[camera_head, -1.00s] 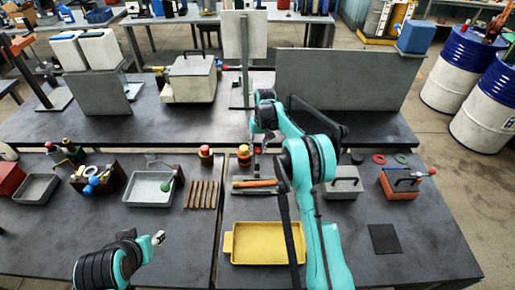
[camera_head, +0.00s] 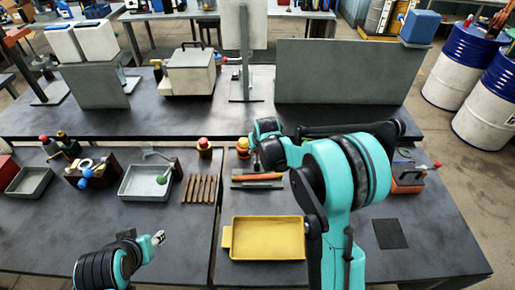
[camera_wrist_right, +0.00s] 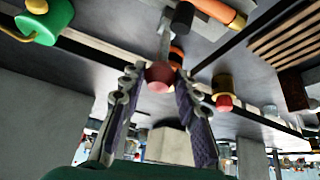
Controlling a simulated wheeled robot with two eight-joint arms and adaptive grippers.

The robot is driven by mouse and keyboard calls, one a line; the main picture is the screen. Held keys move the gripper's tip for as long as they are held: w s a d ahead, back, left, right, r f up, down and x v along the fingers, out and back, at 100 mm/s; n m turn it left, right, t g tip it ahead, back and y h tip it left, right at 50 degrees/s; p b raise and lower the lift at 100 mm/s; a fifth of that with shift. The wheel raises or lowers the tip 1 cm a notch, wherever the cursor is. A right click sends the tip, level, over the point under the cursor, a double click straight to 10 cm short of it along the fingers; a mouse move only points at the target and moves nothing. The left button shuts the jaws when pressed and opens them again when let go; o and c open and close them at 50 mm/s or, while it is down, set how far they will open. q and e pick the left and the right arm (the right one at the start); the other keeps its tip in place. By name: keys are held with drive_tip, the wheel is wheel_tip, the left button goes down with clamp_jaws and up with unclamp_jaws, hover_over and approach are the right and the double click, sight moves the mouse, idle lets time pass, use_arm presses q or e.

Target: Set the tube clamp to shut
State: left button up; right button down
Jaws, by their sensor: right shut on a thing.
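In the right wrist view a red ball knob (camera_wrist_right: 159,76) sits at the end of a short metal lever (camera_wrist_right: 165,38). I take it for the tube clamp's handle, but the clamp's body and the tube cannot be made out. My right gripper (camera_wrist_right: 158,84) has its two fingers on either side of the knob, shut on it. In the head view my right gripper (camera_head: 257,163) is small and dark, beyond the orange-handled tool (camera_head: 258,178); the knob is hidden there. My left gripper (camera_head: 158,238) is at the lower left, away from everything; its opening is unclear.
Wooden strips (camera_head: 200,190) and a grey tray (camera_head: 148,183) lie left. A dark mat (camera_head: 390,234) lies right.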

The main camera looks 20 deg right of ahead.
drive_tip(key=s+a+f+t+h+b, duration=0.1)
drive_tip(key=s+f+t+b, duration=0.2)
drive_tip(key=b, duration=0.6)
drive_tip(key=shift+s+a+f+t+h, duration=0.15)
drive_tip(key=shift+s+a+t+h, duration=0.2)
drive_tip(key=shift+s+t, duration=1.2)
drive_tip(key=shift+s+f, duration=0.1)
drive_tip(key=shift+s, duration=0.1)
drive_tip(key=c, duration=1.1)
unclamp_jaws()
drive_tip(key=shift+a, duration=0.1)
drive_tip(key=v, duration=1.2)
drive_tip(key=shift+w, duration=0.1)
